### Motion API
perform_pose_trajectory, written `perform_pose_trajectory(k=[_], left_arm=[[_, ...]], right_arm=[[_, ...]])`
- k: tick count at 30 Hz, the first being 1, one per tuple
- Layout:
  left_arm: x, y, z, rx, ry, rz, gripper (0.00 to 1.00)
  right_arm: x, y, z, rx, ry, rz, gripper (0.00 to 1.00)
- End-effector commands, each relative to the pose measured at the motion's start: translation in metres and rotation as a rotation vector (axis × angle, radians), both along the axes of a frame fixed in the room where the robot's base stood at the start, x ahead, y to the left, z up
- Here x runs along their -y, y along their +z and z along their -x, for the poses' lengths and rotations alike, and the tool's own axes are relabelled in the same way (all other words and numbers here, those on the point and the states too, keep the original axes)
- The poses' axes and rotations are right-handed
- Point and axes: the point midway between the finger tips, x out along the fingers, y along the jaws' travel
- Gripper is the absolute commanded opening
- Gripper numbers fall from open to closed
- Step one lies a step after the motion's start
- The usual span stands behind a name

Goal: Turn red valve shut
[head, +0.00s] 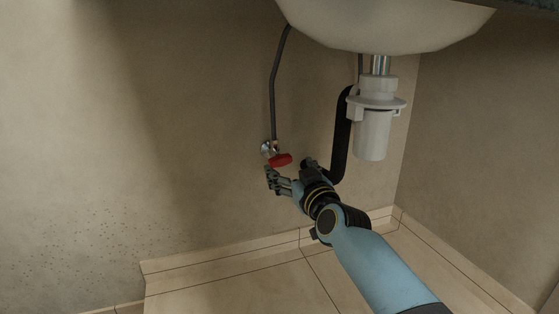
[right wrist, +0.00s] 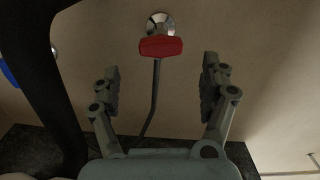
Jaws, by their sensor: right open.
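The red valve handle (head: 281,160) sits on a chrome fitting (head: 267,149) on the back wall, under the sink. In the right wrist view the red handle (right wrist: 161,47) shows as a bar lying across the picture, beyond the fingertips, with its chrome base (right wrist: 160,24) behind it. My right gripper (head: 287,173) is just below and beside the handle in the head view. In the right wrist view its two fingers (right wrist: 160,88) are spread wide, with nothing between them but the wall and the supply hose. It looks apart from the handle. My left gripper is not in view.
A grey supply hose (head: 273,85) runs from the valve up to the white sink (head: 390,22). A black drain pipe (head: 341,135) and white trap (head: 372,130) hang close to the right of my gripper. The wall left of the valve is clear.

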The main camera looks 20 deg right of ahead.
Motion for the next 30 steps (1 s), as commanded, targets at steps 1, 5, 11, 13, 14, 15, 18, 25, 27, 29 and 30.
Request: perform_pose_trajectory(k=[1,5,11,13,14,15,18,25,27,29,30], left_arm=[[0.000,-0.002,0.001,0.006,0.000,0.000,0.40],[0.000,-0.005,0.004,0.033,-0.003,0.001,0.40],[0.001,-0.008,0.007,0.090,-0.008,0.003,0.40],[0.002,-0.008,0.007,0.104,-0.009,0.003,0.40],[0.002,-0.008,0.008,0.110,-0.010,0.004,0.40],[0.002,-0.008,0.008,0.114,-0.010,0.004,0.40],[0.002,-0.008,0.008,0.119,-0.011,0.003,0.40],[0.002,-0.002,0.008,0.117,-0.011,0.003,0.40],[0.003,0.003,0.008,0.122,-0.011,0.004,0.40],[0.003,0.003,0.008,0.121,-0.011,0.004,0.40],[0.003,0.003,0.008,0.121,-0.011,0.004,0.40]], right_arm=[[-0.001,0.000,-0.011,0.001,0.000,0.000,0.79],[-0.002,-0.001,-0.038,0.001,0.000,0.000,0.79],[-0.004,-0.002,-0.067,-0.001,0.000,0.000,0.79],[-0.004,-0.002,-0.072,-0.001,0.000,0.000,0.79],[-0.004,-0.001,-0.074,-0.001,0.000,0.000,0.79],[-0.004,-0.001,-0.076,-0.001,0.000,0.000,0.79],[-0.004,-0.001,-0.077,-0.001,0.000,0.000,0.79],[-0.004,0.000,-0.077,-0.001,0.000,0.000,0.72],[-0.004,0.000,-0.077,-0.001,0.000,0.000,0.63],[-0.004,0.000,-0.077,-0.001,0.000,0.000,0.55],[-0.004,0.000,-0.077,-0.001,0.000,0.000,0.50]])
